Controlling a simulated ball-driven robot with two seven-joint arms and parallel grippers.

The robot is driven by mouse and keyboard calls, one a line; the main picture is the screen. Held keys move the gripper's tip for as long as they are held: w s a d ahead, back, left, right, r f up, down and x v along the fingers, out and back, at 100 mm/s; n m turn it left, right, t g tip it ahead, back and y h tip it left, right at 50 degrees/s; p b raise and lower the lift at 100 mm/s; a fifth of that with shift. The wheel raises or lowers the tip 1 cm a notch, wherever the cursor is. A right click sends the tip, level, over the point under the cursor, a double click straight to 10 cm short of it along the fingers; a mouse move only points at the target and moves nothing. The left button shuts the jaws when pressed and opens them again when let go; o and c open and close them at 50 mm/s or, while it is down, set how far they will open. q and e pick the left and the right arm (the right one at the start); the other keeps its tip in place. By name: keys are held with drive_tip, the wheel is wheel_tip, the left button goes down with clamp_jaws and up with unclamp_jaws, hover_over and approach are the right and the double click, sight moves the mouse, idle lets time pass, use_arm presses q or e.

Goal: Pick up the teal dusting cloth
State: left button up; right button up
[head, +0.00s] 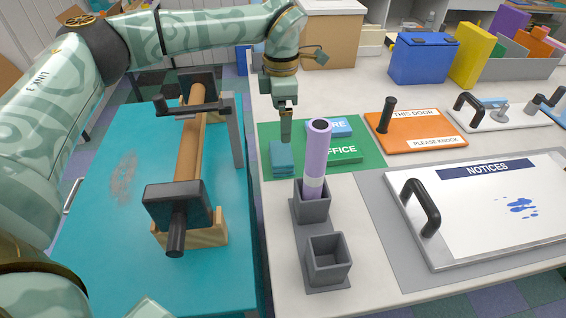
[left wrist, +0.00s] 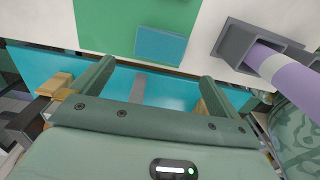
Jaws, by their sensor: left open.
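The teal dusting cloth (head: 282,160) lies folded on the left part of a green mat (head: 374,154) on the white table. In the left wrist view the cloth (left wrist: 161,45) shows beyond the fingertips, roughly centred between them and apart from them. My left gripper (head: 286,138) points down just above the far end of the cloth in the head view. Its two fingers are spread with nothing between them, as the left wrist view (left wrist: 157,75) shows. My right gripper is in neither view.
A lilac tube (head: 317,160) stands in a grey square holder (head: 311,206) close to the cloth, with an empty holder (head: 328,262) in front. Blue and green signs (head: 342,155) share the mat. A wooden roller (head: 190,140) stands on the teal surface at left.

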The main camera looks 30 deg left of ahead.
use_arm(q)
drive_tip(key=b, duration=0.2)
hover_over(284, 153)
drive_tip(key=f, duration=0.6)
drive_tip(key=shift+a+f, duration=0.3)
drive_tip(key=shift+a, duration=0.05)
drive_tip(key=f, duration=0.2)
drive_tip(key=f+b, duration=0.2)
drive_tip(key=f, duration=0.1)
drive_tip(key=shift+w+d+f, duration=0.15)
drive_tip(key=shift+d+f, duration=0.15)
drive_tip(key=shift+d, duration=0.05)
drive_tip(key=shift+r, duration=0.15)
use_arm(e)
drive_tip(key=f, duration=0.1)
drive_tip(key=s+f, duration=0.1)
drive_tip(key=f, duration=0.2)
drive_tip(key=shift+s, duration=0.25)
use_arm(q)
drive_tip(key=c, duration=0.7)
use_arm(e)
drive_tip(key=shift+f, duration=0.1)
